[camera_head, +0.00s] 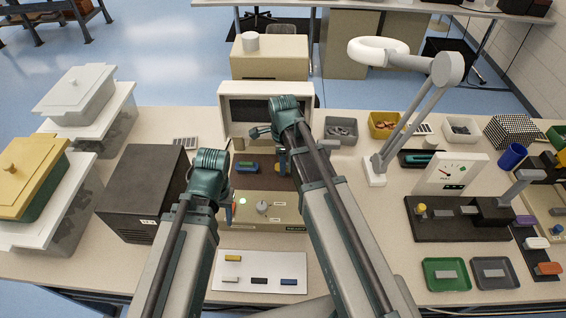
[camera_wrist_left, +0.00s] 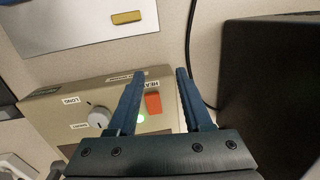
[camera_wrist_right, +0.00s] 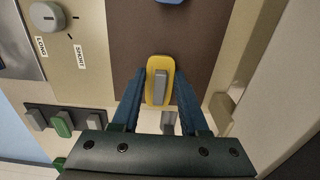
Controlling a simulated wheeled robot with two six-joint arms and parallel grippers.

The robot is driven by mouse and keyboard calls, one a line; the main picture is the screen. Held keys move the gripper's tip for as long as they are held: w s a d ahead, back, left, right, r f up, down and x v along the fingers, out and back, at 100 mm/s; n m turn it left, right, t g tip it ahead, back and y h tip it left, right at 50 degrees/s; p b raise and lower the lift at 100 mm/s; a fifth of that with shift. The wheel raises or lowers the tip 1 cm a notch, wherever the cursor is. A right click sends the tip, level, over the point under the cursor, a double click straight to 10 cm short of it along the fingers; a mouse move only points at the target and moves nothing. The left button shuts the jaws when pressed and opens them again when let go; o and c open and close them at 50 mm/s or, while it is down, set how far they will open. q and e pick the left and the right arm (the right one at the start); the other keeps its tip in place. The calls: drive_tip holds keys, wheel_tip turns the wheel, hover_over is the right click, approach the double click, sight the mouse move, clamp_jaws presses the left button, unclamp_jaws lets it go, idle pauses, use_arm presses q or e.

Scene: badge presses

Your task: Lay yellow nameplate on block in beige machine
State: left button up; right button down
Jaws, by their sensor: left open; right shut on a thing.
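The yellow nameplate (camera_head: 232,258) lies on a pale mat (camera_head: 260,263) at the front; it also shows in the left wrist view (camera_wrist_left: 126,17). The beige machine (camera_head: 262,222) stands behind the mat. On its dark brown surface a blue block (camera_head: 247,167) sits at the left. My left gripper (camera_head: 230,212) is open and empty over the machine's front left, near an orange button (camera_wrist_left: 153,103). My right gripper (camera_wrist_right: 159,95) is shut on a yellow rounded piece with a grey bar (camera_wrist_right: 160,82) at the brown surface's right. My right arm hides part of the machine.
A black box (camera_head: 145,195) stands left of the machine. The mat also holds a blue nameplate (camera_head: 289,282) and a dark one (camera_head: 259,281). A white lamp (camera_head: 376,168) and a gauge machine (camera_head: 448,175) stand at the right. A green tray (camera_head: 430,277) lies front right.

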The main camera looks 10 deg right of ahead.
drive_tip(key=shift+c, duration=1.7)
unclamp_jaws()
wheel_tip(320, 180, up, 14)
drive_tip(key=p, duration=1.4)
drive_tip(key=shift+f, duration=0.2)
drive_tip(key=s+a+f+n+b, duration=0.1)
drive_tip(key=s+a+n, duration=0.2)
drive_tip(key=s+n, duration=0.2)
drive_tip(key=s+a+f+n+b, duration=0.2)
drive_tip(key=s+a+n, duration=0.1)
drive_tip(key=n, duration=0.8)
drive_tip(key=s+a+f+n+h+b, duration=0.1)
drive_tip(key=s+a+n+b, duration=0.1)
drive_tip(key=s+n, duration=0.4)
drive_tip(key=a+n, duration=0.1)
drive_tip(key=n, duration=0.2)
drive_tip(key=shift+s+a+f, duration=0.2)
drive_tip(key=shift+s+f, duration=0.1)
drive_tip(key=shift+f, duration=0.1)
